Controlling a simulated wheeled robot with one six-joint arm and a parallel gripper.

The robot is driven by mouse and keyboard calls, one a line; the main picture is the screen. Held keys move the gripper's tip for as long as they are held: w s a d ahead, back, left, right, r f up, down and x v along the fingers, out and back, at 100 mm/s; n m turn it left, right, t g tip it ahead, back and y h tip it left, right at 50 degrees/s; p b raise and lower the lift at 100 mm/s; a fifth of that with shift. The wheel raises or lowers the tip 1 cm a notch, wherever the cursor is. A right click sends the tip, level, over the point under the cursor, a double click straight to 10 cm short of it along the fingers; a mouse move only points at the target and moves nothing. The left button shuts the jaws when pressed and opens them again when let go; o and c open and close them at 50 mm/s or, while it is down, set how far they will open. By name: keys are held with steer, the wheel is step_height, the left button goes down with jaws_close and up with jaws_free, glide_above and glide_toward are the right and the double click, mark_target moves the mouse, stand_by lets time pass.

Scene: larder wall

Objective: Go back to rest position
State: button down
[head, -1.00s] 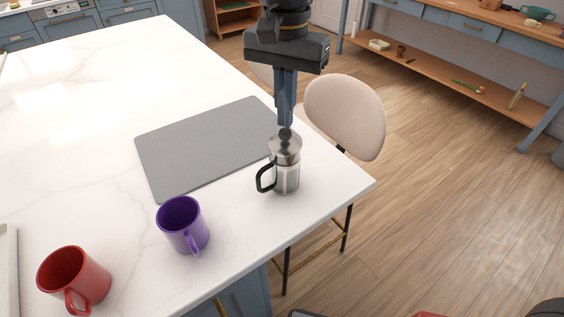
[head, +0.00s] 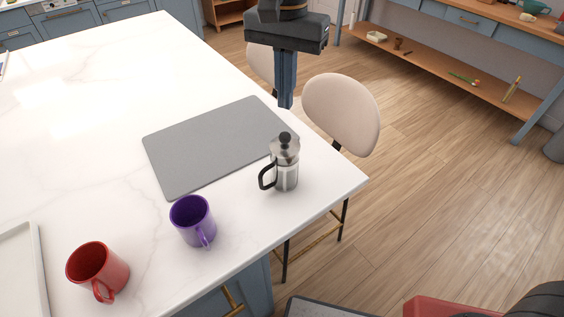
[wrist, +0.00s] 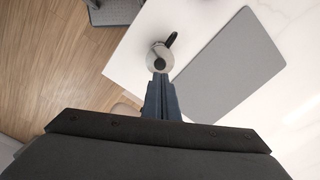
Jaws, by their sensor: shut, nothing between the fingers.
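My gripper (head: 286,104) is shut and empty, pointing down above the right edge of the counter. It is clear of the French press (head: 285,171), whose black knob (head: 285,138) shows below the fingertips. The press stands upright on the white marble counter (head: 110,70), its black handle to the left. In the wrist view the shut fingers (wrist: 160,78) overlap the near side of the press lid (wrist: 158,57), seen from above.
A grey mat (head: 205,150) lies behind the press. A purple mug (head: 190,222) and a red mug (head: 97,270) stand at the front left, near a pale tray (head: 22,275). Cream chairs (head: 342,112) stand at the right side. Wooden floor lies open further right.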

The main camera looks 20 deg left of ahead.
steer(key=shift+d, duration=0.1)
steer(key=w+d+f+b, duration=0.2)
steer(key=d+f, duration=0.3)
steer(key=d, duration=0.4)
steer(key=w+d+f+b, duration=0.1)
steer(key=w+d+f, duration=0.1)
steer(key=d+f, duration=0.45)
steer(key=s+d+f+n+b, duration=0.1)
steer(key=s+d+f, duration=0.1)
steer(key=d, duration=0.6)
steer(key=s+d+f+t+b, duration=0.1)
steer(key=s+d+f+b, duration=0.1)
steer(key=d, duration=0.6)
step_height(320, 180, down, 3)
steer(key=shift+s+d+r+n, duration=0.25)
steer(key=shift+s+n, duration=0.15)
steer(key=shift+s, duration=0.25)
steer(key=shift+s, duration=0.1)
